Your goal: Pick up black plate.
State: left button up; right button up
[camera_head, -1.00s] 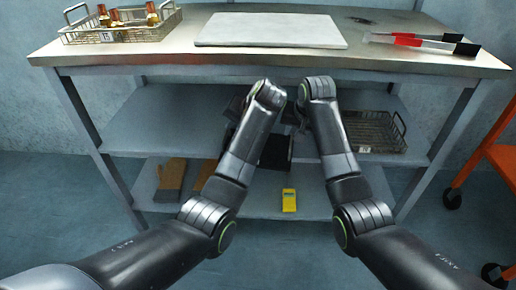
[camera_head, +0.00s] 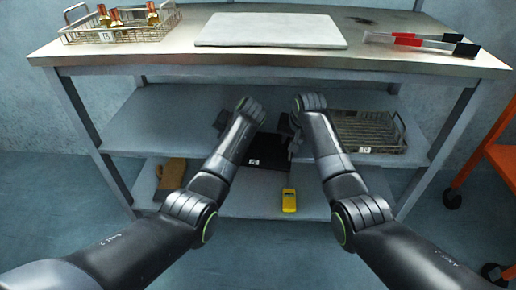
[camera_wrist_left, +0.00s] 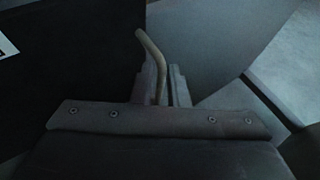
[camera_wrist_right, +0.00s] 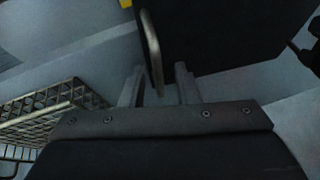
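The black plate (camera_head: 266,152) is a flat dark panel with a small white label, low between my arms at the shelving unit. It fills the left of the left wrist view (camera_wrist_left: 60,70) and the upper right of the right wrist view (camera_wrist_right: 225,35). A bent metal rod (camera_wrist_left: 152,55) reaches between the fingers of my left gripper (camera_wrist_left: 165,80); whether they clamp it is unclear. A similar rod (camera_wrist_right: 151,45) stands between the open fingers of my right gripper (camera_wrist_right: 160,85), with gaps beside it.
A wire basket (camera_head: 372,146) stands on the middle shelf, close right of my right arm. A yellow device (camera_head: 289,201) and a brown box (camera_head: 172,172) are on the bottom shelf. The steel tabletop (camera_head: 185,40) overhangs with a white board (camera_head: 270,29) and bottle basket (camera_head: 128,36).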

grip_shut()
dwell(1.4)
